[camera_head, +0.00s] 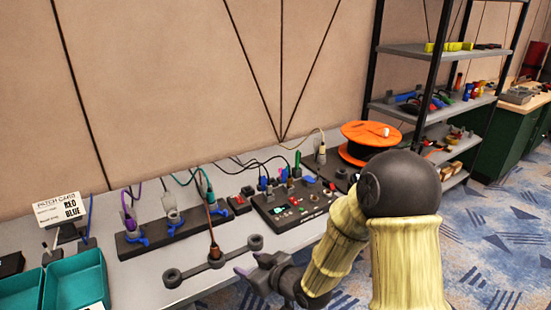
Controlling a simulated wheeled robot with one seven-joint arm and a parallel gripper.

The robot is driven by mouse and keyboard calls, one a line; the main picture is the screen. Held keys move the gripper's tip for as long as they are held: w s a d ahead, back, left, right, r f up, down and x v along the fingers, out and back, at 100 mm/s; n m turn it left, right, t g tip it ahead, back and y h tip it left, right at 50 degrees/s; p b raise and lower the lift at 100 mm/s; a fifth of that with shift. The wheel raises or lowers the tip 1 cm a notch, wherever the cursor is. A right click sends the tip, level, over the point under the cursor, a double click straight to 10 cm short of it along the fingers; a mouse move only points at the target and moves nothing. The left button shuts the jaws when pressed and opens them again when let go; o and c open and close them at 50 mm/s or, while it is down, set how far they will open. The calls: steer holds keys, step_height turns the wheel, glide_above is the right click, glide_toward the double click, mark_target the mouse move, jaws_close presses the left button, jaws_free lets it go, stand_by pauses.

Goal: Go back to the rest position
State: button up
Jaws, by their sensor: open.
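My gripper (250,265) is low in the middle of the picture, over the front edge of the grey table (145,272). Its dark fingers point left and are apart, with nothing seen between them. My arm comes in from the lower right, with a dark round joint and pale ribbed links. Just left of and behind the gripper is a dark bracket with round ends (214,262). A brown plug with a cord (214,250) stands at its middle. I cannot tell the exact gap between bracket and fingers.
A dark strip with coloured plugs (170,228) and a control panel (292,208) stand along the table. Teal bins (75,285) and a patch card (60,209) are at left. An orange cable reel (370,133) and a shelf rack (425,115) stand behind my arm. Carpet (490,240) is open at right.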

steer(key=d+m+h, duration=0.3)
steer(key=d+h, duration=0.2)
steer(key=d, duration=0.5)
steer(key=s+d+r+m+g+h, duration=0.2)
steer(key=s+d+m+g+h, duration=0.4)
steer(key=s+d, duration=0.75)
step_height(320, 180, up, 17)
steer(key=m+p, duration=0.1)
steer(key=p, duration=1.5)
steer(key=shift+s+d+y+p, duration=0.25)
steer(key=shift+d+y+p, duration=0.1)
steer(key=shift+d+y, duration=0.1)
steer(key=shift+w, duration=0.1)
